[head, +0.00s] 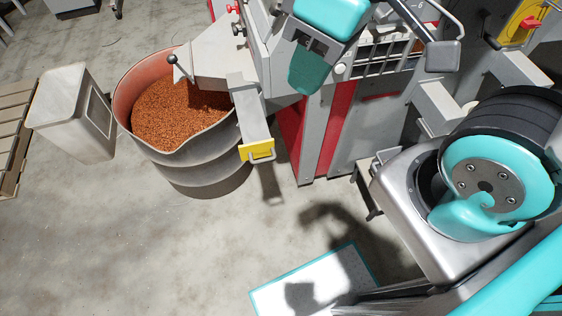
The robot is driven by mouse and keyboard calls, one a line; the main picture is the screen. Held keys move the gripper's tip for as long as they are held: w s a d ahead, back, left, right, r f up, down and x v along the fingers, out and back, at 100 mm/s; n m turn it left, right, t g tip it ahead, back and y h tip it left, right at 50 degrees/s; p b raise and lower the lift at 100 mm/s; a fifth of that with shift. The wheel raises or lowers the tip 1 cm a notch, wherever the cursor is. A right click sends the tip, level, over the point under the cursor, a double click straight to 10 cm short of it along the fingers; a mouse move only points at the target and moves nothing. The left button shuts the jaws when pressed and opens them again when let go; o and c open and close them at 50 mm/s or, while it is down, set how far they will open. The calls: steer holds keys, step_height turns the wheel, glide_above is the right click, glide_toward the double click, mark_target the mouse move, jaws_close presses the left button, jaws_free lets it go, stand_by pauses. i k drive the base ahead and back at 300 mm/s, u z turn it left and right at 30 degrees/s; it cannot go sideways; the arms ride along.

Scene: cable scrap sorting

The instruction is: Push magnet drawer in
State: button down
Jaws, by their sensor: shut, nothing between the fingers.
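The magnet drawer (248,108) sticks out of the grey and red machine as a narrow grey box. Its yellow front (257,151) with a metal handle points towards the bottom of the picture, beside the drum's right rim. My gripper (306,78), teal and grey, hangs at the top centre, up and to the right of the yellow front. It is shut and empty. It looks apart from the drawer front, though the gap in depth is hard to judge. The drawer's inner end is hidden by the machine.
A large drum (190,160) full of copper-coloured granules stands left of the drawer. A pale bin (62,115) and a wooden pallet (12,135) are further left. The machine's red and grey body (335,125) is at the right. The floor below the drawer is clear.

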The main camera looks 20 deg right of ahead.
mark_target(258, 142)
steer(key=z, duration=1.65)
steer(key=k, duration=0.7)
steer(key=u, duration=1.85)
